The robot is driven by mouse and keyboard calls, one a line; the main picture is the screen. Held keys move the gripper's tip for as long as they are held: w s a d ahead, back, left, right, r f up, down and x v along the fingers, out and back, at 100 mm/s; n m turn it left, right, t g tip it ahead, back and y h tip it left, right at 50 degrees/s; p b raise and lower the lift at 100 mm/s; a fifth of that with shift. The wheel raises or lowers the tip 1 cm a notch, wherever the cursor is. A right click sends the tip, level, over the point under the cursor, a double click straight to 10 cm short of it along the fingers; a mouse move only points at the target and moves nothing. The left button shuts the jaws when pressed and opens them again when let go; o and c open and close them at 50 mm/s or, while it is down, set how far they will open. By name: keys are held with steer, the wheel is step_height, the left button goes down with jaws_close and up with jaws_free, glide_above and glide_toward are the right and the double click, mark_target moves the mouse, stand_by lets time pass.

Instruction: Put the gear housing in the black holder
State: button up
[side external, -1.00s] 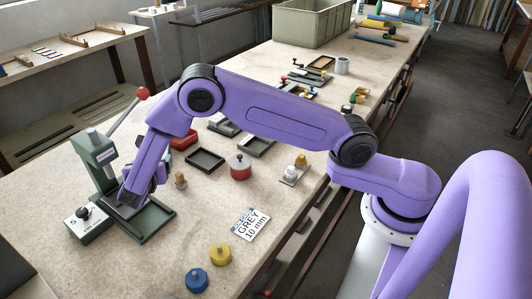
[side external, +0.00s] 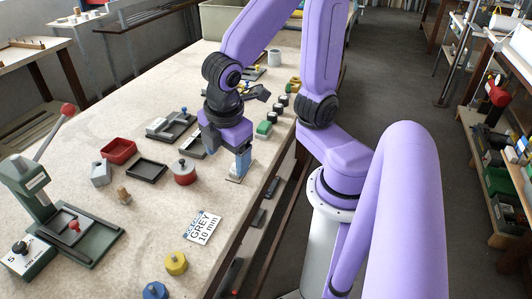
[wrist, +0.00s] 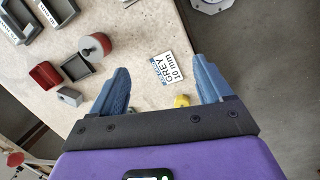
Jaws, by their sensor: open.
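A small grey block (side external: 100,173), possibly the gear housing, stands beside the red tray; it also shows in the wrist view (wrist: 69,96). I cannot tell for certain which part is the gear housing. An empty, shallow black tray (side external: 146,168), apparently the black holder, lies to its right and also shows in the wrist view (wrist: 77,67).
A red tray (side external: 119,150), a red round part with a knob (side external: 183,172) and a wooden piece (side external: 123,194) surround the black tray. A green press (side external: 38,192) stands left, a red-knobbed part (side external: 74,226) on its base. Dark trays (side external: 172,126) lie behind; a sign (side external: 203,228) lies in front.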

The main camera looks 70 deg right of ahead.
steer(key=shift+o, duration=0.6)
steer(key=s+d+m+g+y, duration=0.1)
steer(key=s+d+y, duration=0.1)
steer(key=s, duration=0.5)
steer(key=shift+r+m, duration=0.2)
steer(key=shift+m, duration=0.2)
steer(key=shift+o, duration=1.4)
steer(key=shift+s+d, duration=0.15)
steer(key=shift+s, duration=0.25)
